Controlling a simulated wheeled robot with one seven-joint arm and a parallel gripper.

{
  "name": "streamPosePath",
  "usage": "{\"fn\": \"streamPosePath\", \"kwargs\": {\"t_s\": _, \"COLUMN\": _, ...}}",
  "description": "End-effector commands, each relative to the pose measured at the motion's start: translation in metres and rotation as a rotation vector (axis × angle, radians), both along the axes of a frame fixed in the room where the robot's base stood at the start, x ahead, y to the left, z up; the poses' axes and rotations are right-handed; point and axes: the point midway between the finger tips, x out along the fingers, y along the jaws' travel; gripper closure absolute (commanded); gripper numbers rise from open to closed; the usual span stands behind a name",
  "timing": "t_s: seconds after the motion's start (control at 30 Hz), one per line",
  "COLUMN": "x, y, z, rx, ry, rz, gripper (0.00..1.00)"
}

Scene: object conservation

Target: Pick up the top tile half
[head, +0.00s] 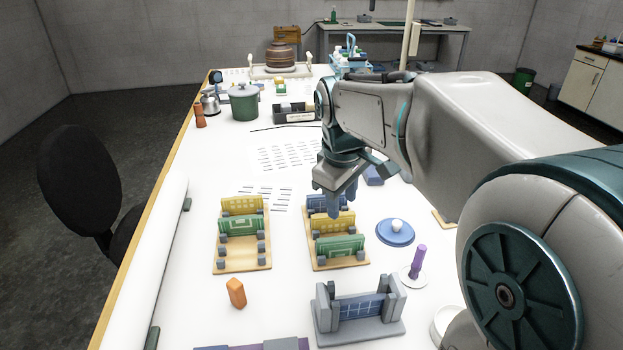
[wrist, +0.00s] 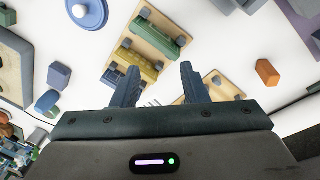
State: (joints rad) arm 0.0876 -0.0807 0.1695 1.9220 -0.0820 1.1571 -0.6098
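The right wooden rack (head: 338,262) holds upright tile halves: blue (head: 317,204) at the back, yellow (head: 333,222) in the middle and green (head: 340,245) in front. The left rack (head: 243,262) holds a yellow half (head: 242,204) and a green half (head: 239,225). My gripper (head: 343,203) is above the back of the right rack, partly covering the blue half. In the wrist view my gripper (wrist: 160,68) has its fingers apart with nothing between them. That view shows the green half (wrist: 157,28) and yellow half (wrist: 137,62) beyond the left finger. Which piece is the top half is unclear.
A grey stand (head: 375,334) with a blue tiled panel (head: 360,307) is in front. An orange block (head: 236,292), a blue disc with a white knob (head: 395,232) and a purple peg (head: 418,262) are nearby.

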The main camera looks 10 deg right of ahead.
Motion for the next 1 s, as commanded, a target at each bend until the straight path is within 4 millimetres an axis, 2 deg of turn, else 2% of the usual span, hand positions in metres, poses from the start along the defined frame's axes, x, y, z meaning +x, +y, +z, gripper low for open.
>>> {"fn": "streamPosePath", "kwargs": {"t_s": 0.03, "x": 0.022, "y": 0.001, "z": -0.001, "rx": -0.012, "ry": 0.023, "rz": 0.074, "gripper": 0.60}}
{"fn": "streamPosePath", "kwargs": {"t_s": 0.1, "x": 0.050, "y": 0.003, "z": 0.000, "rx": -0.024, "ry": 0.052, "rz": 0.190, "gripper": 0.60}}
{"fn": "streamPosePath", "kwargs": {"t_s": 0.3, "x": 0.122, "y": 0.002, "z": -0.007, "rx": -0.031, "ry": 0.123, "rz": 0.502, "gripper": 0.60}}
{"fn": "streamPosePath", "kwargs": {"t_s": 0.5, "x": 0.171, "y": -0.006, "z": -0.021, "rx": -0.009, "ry": 0.161, "rz": 0.733, "gripper": 0.60}}
{"fn": "streamPosePath", "kwargs": {"t_s": 0.6, "x": 0.184, "y": -0.010, "z": -0.026, "rx": 0.002, "ry": 0.170, "rz": 0.800, "gripper": 0.60}}
{"fn": "streamPosePath", "kwargs": {"t_s": 0.77, "x": 0.193, "y": -0.013, "z": -0.035, "rx": 0.009, "ry": 0.176, "rz": 0.847, "gripper": 0.60}}
{"fn": "streamPosePath", "kwargs": {"t_s": 1.0, "x": 0.192, "y": -0.014, "z": -0.079, "rx": 0.011, "ry": 0.178, "rz": 0.851, "gripper": 0.60}}
